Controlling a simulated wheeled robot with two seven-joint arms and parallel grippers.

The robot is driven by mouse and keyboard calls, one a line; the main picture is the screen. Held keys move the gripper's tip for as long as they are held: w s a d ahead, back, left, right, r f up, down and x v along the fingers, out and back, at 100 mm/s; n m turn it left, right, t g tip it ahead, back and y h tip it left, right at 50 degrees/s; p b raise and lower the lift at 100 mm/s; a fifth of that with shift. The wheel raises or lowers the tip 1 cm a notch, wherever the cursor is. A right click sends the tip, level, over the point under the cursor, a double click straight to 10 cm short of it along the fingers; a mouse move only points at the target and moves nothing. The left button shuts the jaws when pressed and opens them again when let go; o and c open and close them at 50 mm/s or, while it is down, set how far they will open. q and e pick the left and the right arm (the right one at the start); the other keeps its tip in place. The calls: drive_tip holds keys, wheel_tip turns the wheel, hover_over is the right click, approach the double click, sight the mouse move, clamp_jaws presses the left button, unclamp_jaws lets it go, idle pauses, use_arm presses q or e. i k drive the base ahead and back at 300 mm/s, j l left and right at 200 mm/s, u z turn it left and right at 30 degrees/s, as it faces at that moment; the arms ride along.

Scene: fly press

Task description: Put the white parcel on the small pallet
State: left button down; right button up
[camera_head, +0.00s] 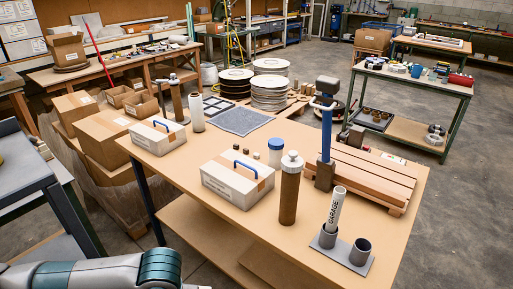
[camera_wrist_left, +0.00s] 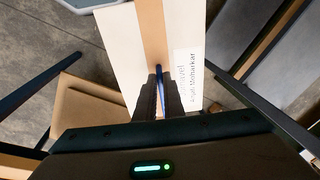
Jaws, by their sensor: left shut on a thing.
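In the left wrist view a white parcel (camera_wrist_left: 120,35) with a tan tape strip, a printed label and a thin blue handle fills the middle. My left gripper (camera_wrist_left: 159,88) is shut on its handle, with concrete floor showing around it. In the head view this gripper is out of frame. Two similar white parcels with blue handles stand on the table: one near the middle (camera_head: 231,183), one at the back left (camera_head: 152,138). The small slatted wooden pallet (camera_head: 365,177) lies on the table's right side. My right gripper is not in view.
On the tan table (camera_head: 350,280) stand a brown flask (camera_head: 289,195), a blue-handled press-like tool (camera_head: 326,145) by the pallet, and a grey holder (camera_head: 342,254) with a white tube. A grey mat (camera_head: 239,121) lies at the back. Cardboard boxes (camera_head: 100,140) are stacked left of the table.

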sight(351, 159)
drive_tip(key=k, duration=0.45)
drive_tip(key=z, duration=2.55)
drive_tip(key=i+u, duration=0.1)
drive_tip(key=i, duration=0.45)
drive_tip(key=i+l+u, duration=0.1)
drive_tip(key=i, duration=0.4)
drive_tip(key=i+l+u, duration=0.15)
drive_tip(key=i, duration=0.4)
drive_tip(key=i+u, duration=0.35)
drive_tip(key=i+l+u, duration=0.1)
drive_tip(key=i+u, duration=0.3)
drive_tip(key=i, duration=0.15)
